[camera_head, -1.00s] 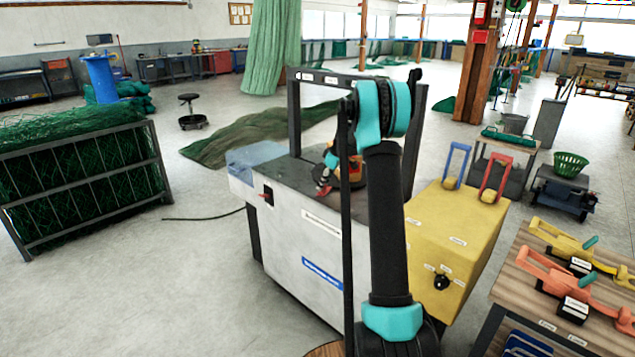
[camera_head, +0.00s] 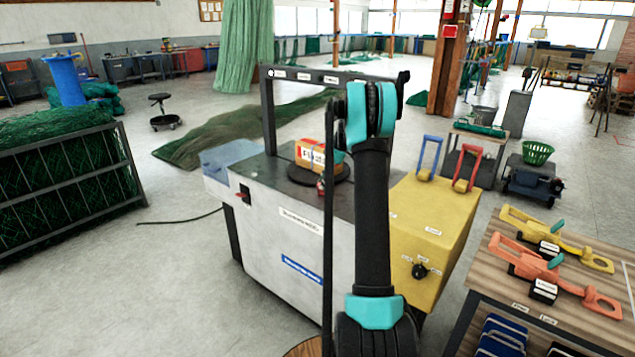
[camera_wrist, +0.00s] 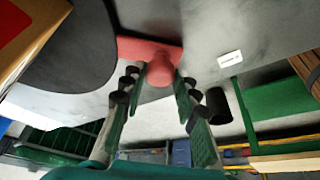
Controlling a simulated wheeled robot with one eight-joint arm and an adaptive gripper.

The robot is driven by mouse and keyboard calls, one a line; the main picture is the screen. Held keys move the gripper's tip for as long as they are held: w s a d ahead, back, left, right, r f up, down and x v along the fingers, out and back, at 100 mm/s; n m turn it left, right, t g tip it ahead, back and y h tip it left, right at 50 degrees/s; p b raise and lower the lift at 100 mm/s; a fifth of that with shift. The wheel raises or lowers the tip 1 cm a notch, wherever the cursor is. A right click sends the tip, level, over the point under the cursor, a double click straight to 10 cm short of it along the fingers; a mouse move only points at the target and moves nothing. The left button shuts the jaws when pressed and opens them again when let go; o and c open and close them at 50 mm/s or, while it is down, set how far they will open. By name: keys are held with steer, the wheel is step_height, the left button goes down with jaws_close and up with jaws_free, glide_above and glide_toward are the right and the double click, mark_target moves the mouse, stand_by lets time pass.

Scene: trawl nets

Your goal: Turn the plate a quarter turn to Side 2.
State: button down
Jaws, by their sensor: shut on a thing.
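The plate is a dark round disc (camera_head: 335,174) on top of the grey machine, with an orange and tan box (camera_head: 309,153) on it. A white label on the box faces me, but I cannot read it fully. In the wrist view the plate (camera_wrist: 70,60) fills the upper left, with part of the box (camera_wrist: 28,35) at the corner. My gripper (camera_wrist: 158,82) is shut on a red knob (camera_wrist: 160,68) on a red bar beside the plate's edge. A small red part (camera_head: 321,188) shows at the plate's front in the head view. My arm hides the gripper there.
A black frame (camera_head: 268,110) stands over the machine (camera_head: 270,235). A yellow cabinet (camera_head: 430,225) with a blue and a red handle stands to its right. A wooden table (camera_head: 480,262) with lockout-like tools is at the right.

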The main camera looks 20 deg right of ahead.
steer(key=shift+s+d+n, duration=0.15)
steer(key=shift+d+n, duration=0.25)
steer(key=shift+d, duration=0.45)
steer(key=c, duration=1.2)
jaws_free()
steer(key=shift+o, duration=0.2)
steer(key=shift+r, duration=0.1)
steer(key=v, duration=0.7)
steer(key=shift+r, duration=0.1)
